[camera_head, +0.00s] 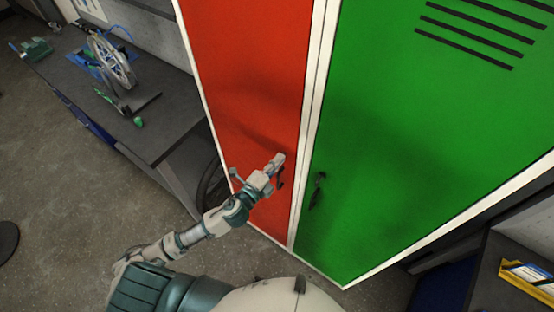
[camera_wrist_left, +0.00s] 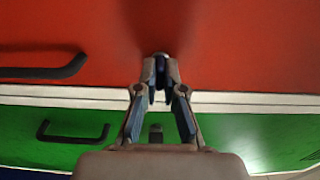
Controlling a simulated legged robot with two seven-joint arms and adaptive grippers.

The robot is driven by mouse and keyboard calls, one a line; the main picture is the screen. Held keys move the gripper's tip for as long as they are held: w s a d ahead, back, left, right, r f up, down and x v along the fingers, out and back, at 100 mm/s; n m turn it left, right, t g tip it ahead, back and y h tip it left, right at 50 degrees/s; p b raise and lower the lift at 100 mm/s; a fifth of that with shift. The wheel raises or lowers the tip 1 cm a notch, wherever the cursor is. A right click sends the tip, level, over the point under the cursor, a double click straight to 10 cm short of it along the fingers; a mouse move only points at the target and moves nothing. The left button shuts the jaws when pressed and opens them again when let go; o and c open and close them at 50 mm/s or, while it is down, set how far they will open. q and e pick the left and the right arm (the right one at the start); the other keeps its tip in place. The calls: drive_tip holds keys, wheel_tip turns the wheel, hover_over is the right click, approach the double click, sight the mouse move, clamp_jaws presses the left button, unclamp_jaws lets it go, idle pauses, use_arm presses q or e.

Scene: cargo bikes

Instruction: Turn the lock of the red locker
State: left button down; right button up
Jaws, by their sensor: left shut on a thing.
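The red locker (camera_head: 247,70) stands upright in front of me with its door closed. It fills the top of the left wrist view (camera_wrist_left: 240,50). My left gripper (camera_head: 277,160) reaches the lower right part of the red door. In the left wrist view its fingers are shut on the small dark lock (camera_wrist_left: 160,58), which they partly hide. The red locker's dark handle (camera_wrist_left: 45,70) is beside the fingers there, untouched. In the head view the gripper mostly hides the lock and handle. My right gripper is not in view.
A green locker (camera_head: 420,120) adjoins on the right, with its own dark handle (camera_head: 317,192). A dark workbench (camera_head: 170,130) with a wheel (camera_head: 110,62) and tools stands at the left. A yellow item (camera_head: 528,280) lies at the lower right. The floor at left is mostly open.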

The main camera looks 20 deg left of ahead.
use_arm(q)
drive_tip(key=shift+s+f, duration=0.1)
drive_tip(key=shift+f, duration=0.15)
drive_tip(key=c, duration=1.3)
unclamp_jaws()
drive_tip(key=shift+r, duration=0.1)
drive_tip(key=v, duration=1.2)
